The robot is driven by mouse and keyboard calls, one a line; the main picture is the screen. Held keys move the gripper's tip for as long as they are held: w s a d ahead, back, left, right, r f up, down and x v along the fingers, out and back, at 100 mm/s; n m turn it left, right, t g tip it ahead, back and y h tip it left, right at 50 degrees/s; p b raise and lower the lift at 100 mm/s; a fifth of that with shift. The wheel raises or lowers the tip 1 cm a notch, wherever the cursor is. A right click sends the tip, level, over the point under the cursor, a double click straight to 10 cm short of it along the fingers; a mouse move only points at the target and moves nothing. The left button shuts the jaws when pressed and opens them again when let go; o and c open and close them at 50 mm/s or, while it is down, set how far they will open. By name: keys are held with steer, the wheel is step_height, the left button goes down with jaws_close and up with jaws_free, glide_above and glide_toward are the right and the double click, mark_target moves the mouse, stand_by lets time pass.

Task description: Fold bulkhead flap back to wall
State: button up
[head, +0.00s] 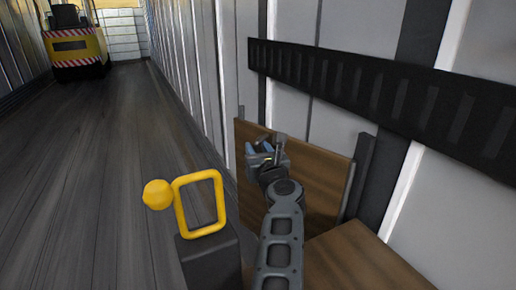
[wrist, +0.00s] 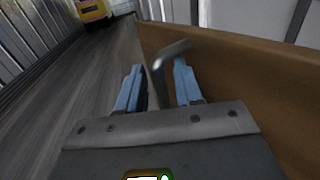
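The bulkhead flap (head: 312,182) is a brown wooden panel standing upright near the right wall in the head view. It also fills the right of the wrist view (wrist: 240,75). A grey metal handle (wrist: 160,72), bent at its top, shows in front of the flap. My gripper (head: 262,148) is at the flap's near face. In the wrist view, its blue fingers (wrist: 158,86) stand apart, one on each side of the handle, with gaps visible. The lower end of the handle is hidden behind my gripper body.
A black slotted rail (head: 375,85) runs along the right wall. A dark post (head: 358,177) stands at the flap's right edge, with another brown panel (head: 362,258) nearer. A yellow striped vehicle (head: 75,48) stands far left. The floor (head: 90,170) on the left is clear.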

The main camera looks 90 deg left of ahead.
steer(key=w+d+p, duration=0.1)
steer(key=d+p, duration=0.2)
steer(key=d, duration=0.4)
steer(key=shift+w+p, duration=0.2)
steer(key=shift+p, duration=0.1)
